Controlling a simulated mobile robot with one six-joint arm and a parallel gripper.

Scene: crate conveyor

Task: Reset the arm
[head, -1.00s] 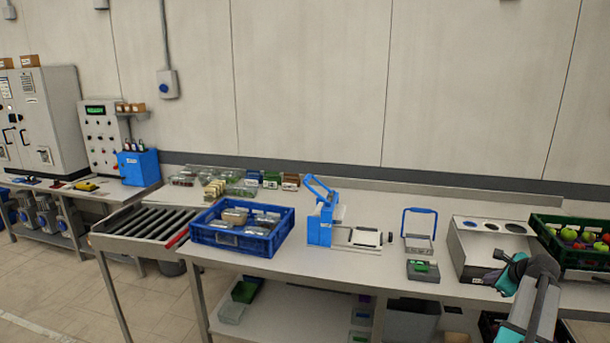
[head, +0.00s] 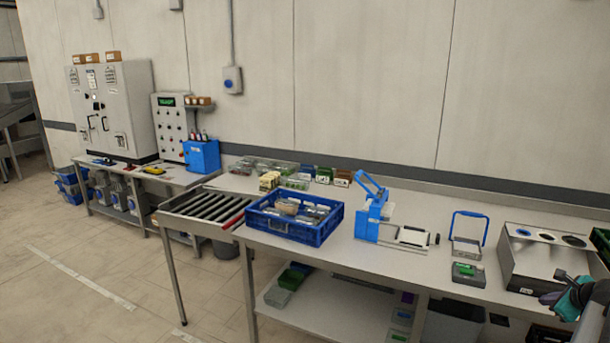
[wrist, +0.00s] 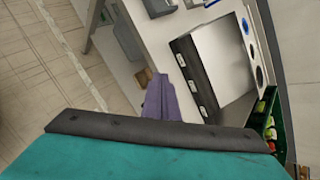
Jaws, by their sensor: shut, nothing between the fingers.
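My gripper (head: 558,286), dark with teal parts, is at the lower right of the head view. It is in front of the grey sorting box with round openings (head: 522,262), near the table's front edge. It is shut, with nothing seen held in it. The sorting box also shows there (wrist: 222,72), beyond the rim.
On the long table (head: 350,262) stand a blue crate (head: 318,238) with packs, a blue-handled press (head: 368,222) and a small scale-like device (head: 467,272). A roller conveyor (head: 205,206) adjoins at left. A green crate (head: 601,243) is cut off at right.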

